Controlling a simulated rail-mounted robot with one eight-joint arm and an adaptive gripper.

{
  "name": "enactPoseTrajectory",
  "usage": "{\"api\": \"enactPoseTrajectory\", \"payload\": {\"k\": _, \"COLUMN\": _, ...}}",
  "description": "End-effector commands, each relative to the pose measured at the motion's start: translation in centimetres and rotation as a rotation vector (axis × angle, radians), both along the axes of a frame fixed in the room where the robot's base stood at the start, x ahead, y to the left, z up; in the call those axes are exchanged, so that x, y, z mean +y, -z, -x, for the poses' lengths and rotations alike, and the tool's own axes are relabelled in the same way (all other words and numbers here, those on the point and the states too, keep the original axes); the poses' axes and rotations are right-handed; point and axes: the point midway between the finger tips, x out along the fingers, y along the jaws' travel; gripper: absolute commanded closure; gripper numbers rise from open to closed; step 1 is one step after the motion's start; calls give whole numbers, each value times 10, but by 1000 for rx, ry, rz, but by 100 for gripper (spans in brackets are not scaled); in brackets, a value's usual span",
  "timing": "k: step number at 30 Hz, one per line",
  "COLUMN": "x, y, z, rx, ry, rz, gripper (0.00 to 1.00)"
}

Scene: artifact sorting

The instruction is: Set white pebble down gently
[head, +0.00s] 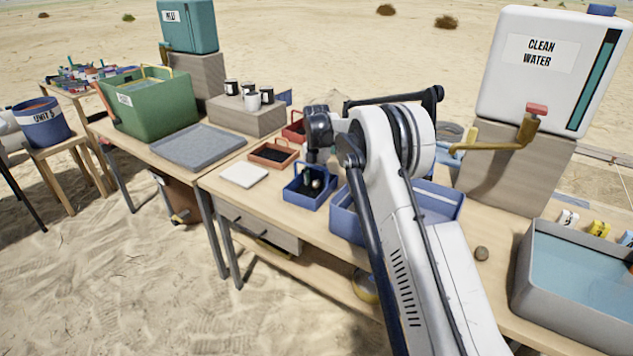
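My gripper (312,176) points down into a small blue tray (303,202) on the wooden table, in the middle of the head view. A small pale, rounded thing (317,184), which looks like the white pebble, shows at the dark fingertips, inside the tray's outline. It is too small to tell whether the fingers hold it or whether it touches the tray floor. My arm comes in from the lower right and hides part of the table behind it.
A white board (244,175) and an orange-red tray with dark contents (273,153) lie left of the blue tray. A larger blue bin (345,224) stands close to its right.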

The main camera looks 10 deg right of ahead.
Motion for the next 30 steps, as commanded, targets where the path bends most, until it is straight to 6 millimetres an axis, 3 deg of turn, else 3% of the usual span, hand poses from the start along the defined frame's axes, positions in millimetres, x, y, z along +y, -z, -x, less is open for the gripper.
{"api": "enactPoseTrajectory", "payload": {"k": 8, "x": 0, "y": -15, "z": 0, "rx": 0, "ry": 0, "rz": 0, "gripper": 52}}
{"api": "enactPoseTrajectory", "payload": {"k": 21, "x": 0, "y": -97, "z": 0, "rx": 0, "ry": 0, "rz": 0, "gripper": 52}}
{"api": "enactPoseTrajectory", "payload": {"k": 30, "x": 0, "y": -125, "z": 1, "rx": -1, "ry": 7, "rz": 0, "gripper": 52}}
